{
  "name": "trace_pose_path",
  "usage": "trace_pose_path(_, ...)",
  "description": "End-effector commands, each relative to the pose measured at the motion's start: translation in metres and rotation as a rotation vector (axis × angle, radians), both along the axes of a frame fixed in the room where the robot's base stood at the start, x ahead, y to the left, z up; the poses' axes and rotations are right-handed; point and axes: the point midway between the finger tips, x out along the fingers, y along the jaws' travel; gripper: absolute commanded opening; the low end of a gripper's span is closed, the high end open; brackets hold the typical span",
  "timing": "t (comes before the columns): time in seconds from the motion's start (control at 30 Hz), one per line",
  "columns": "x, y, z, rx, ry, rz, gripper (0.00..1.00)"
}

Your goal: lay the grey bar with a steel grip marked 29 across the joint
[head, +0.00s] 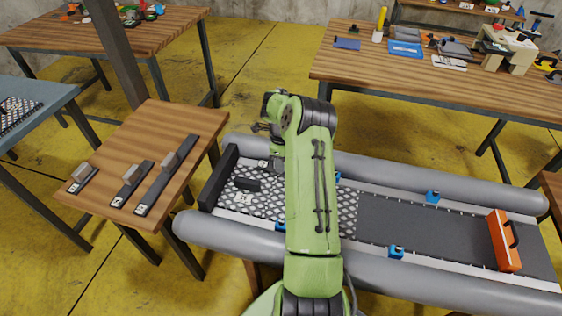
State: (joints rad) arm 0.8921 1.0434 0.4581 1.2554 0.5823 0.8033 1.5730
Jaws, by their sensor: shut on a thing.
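My gripper (277,163) points down over the left part of the boat floor, mostly hidden by my own arm. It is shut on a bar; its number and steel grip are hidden. Three dark grey bars with steel grips lie on the small wooden table: a short one (76,187), a middle one (121,199) and a long one (146,207). Their labels are too small to read. I cannot make out the joint clearly.
Grey tubes (440,272) flank the boat floor, with a black end board (211,189) at left. Blue clamps (396,252) sit along the floor's sides. An orange bar with a black handle (503,243) stands at right. The dark floor panel (430,225) is mostly clear.

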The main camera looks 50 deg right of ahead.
Motion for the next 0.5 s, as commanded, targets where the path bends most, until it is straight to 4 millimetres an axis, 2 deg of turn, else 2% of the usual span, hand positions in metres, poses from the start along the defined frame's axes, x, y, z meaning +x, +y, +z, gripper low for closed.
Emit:
trace_pose_path(0.37, 0.0, -0.0001, -0.0031, 0.0, 0.0, 0.0, 0.0)
trace_pose_path(0.4, 0.0001, 0.0, -0.0031, 0.0, 0.0, 0.0, 0.36)
trace_pose_path(0.5, 0.0002, -0.0001, -0.0031, -0.001, 0.0, 0.0, 0.51)
